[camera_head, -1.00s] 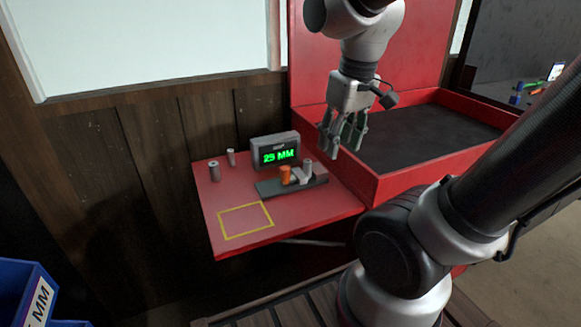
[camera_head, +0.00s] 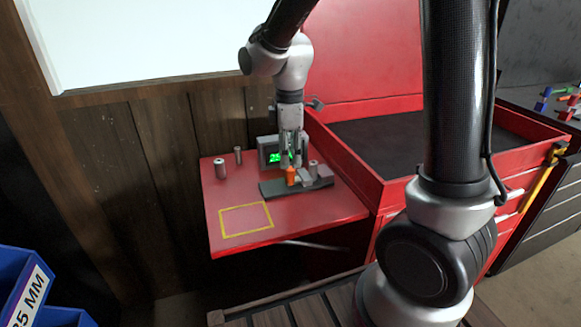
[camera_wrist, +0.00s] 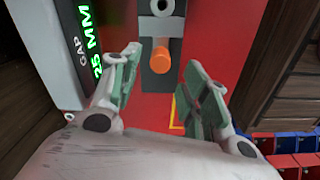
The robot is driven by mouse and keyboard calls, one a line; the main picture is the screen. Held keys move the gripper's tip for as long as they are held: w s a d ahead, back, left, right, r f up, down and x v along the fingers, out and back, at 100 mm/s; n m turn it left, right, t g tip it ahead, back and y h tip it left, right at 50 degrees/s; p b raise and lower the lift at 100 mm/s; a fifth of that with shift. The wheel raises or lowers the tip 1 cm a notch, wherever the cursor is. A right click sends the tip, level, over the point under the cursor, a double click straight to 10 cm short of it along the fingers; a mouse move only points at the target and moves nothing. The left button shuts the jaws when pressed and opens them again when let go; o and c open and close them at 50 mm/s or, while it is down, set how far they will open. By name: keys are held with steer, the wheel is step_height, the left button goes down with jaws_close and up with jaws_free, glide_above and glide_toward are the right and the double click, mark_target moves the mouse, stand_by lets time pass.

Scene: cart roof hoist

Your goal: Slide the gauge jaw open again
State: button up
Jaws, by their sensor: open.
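The gauge has a dark base (camera_head: 268,192) on the red shelf, and its base also shows in the wrist view (camera_wrist: 157,83). An orange knob (camera_wrist: 161,57) stands on it, beside a light grey jaw block (camera_wrist: 154,27). The knob also shows in the head view (camera_head: 291,177). A small grey cylinder (camera_head: 313,167) is at the grey block's far side. The display (camera_wrist: 93,45) reads "GAP 25 MM". My gripper (camera_head: 290,155) points down above the gauge. In the wrist view its open, empty fingers (camera_wrist: 162,82) stand apart on either side of the knob's line; contact is not visible.
Two grey cylinders, a larger one (camera_head: 220,169) and a thinner one (camera_head: 238,155), stand at the shelf's back left. A yellow square outline (camera_head: 246,219) marks empty shelf (camera_head: 325,212). A red tray (camera_head: 345,158) adjoins on the right. Blue bins (camera_head: 22,290) are lower left.

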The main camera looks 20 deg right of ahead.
mark_target(290, 168)
step_height(290, 168, down, 4)
steer(key=shift+f, duration=0.25)
jaws_close()
